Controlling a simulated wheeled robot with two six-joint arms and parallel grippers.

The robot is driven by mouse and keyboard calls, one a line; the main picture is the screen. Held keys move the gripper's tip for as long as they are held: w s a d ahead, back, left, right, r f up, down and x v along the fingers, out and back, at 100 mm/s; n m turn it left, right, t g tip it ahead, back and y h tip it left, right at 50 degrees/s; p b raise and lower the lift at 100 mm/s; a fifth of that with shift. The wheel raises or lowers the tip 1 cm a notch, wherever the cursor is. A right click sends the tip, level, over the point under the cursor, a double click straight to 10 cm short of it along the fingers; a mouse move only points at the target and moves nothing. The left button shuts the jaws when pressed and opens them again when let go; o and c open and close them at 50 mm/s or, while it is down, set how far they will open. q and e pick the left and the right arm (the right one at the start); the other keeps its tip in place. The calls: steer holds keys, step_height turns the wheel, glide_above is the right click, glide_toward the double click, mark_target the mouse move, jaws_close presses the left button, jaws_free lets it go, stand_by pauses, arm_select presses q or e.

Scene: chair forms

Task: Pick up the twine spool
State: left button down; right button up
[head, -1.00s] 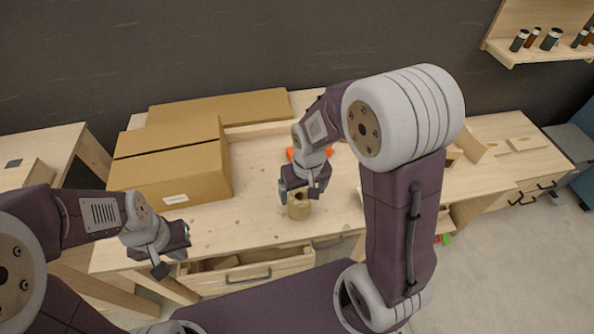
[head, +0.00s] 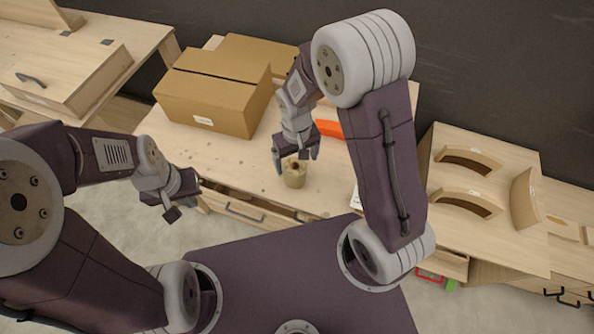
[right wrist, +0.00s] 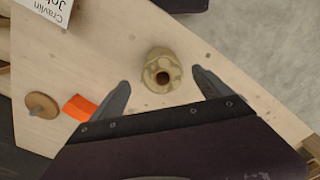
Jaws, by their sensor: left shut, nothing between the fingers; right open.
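The twine spool (head: 294,172) is a short tan cylinder with a hole in its top. It stands upright on the wooden workbench (head: 222,158), near its front edge. In the right wrist view the spool (right wrist: 163,70) lies ahead of and between the spread fingers, apart from both. My right gripper (head: 297,158) is open and empty, just above and behind the spool in the head view. It also shows in the right wrist view (right wrist: 160,88). My left gripper (head: 182,200) is shut and empty, left of the bench's front edge.
A cardboard box (head: 213,92) stands at the bench's back left. An orange object (head: 328,128) lies behind the spool; it shows in the right wrist view (right wrist: 80,107) beside a brown disc (right wrist: 41,105). Curved wooden forms (head: 468,203) lie on the right-hand table. A drawer (head: 245,208) is partly open below.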

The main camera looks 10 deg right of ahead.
mark_target(295, 167)
steer(key=shift+a, duration=0.15)
steer(key=shift+a+f, duration=0.1)
steer(key=shift+f, duration=0.05)
step_height(295, 167, down, 3)
steer(key=shift+r, duration=0.2)
steer(key=shift+w+f, duration=0.15)
steer(key=shift+f, duration=1.4)
steer(key=shift+w+f, duration=0.1)
steer(key=shift+f, duration=1.45)
steer(key=c, duration=1.6)
step_height(295, 167, up, 4)
steer(key=shift+r, duration=0.25)
steer(key=s+a+r, duration=0.5)
steer(key=s+r, duration=0.1)
steer(key=s, duration=0.4)
steer(key=shift+s+a+r, duration=0.15)
steer(key=shift+s+r, duration=0.05)
steer(key=shift+r, duration=0.15)
